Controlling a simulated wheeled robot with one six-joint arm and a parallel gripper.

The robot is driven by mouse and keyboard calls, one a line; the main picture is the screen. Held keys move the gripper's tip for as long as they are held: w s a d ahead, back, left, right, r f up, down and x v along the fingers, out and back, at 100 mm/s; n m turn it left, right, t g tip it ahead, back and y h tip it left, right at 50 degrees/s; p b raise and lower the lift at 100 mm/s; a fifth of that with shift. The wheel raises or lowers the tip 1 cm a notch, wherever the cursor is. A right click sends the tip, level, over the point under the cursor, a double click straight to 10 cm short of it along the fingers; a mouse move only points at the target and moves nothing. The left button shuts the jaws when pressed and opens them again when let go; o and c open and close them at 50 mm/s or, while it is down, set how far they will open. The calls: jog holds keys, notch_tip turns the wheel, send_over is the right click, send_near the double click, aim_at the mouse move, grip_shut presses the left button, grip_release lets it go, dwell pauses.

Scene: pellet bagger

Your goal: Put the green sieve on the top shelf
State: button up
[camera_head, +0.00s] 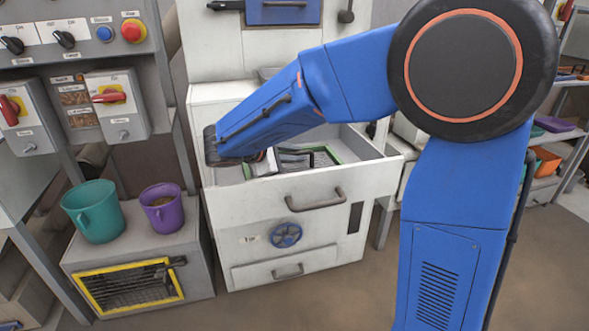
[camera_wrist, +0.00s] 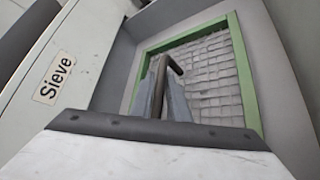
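The green sieve (camera_head: 322,152) lies inside an open white drawer (camera_head: 300,198). In the wrist view its green rim (camera_wrist: 243,75) surrounds a grey mesh, and the drawer's inner walls stand close around it. My gripper (camera_head: 262,163) reaches down into the drawer at the sieve's left end. The near part of the sieve is hidden by my gripper. The top shelf cannot be made out clearly.
A "Sieve" label (camera_wrist: 55,77) is on the pale panel beside the drawer. A teal bucket (camera_head: 95,210) and a purple bucket (camera_head: 162,208) stand on a grey box at left. Control boxes (camera_head: 117,103) hang above them. Shelves with bins (camera_head: 545,161) are at right.

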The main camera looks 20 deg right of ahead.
grip_shut()
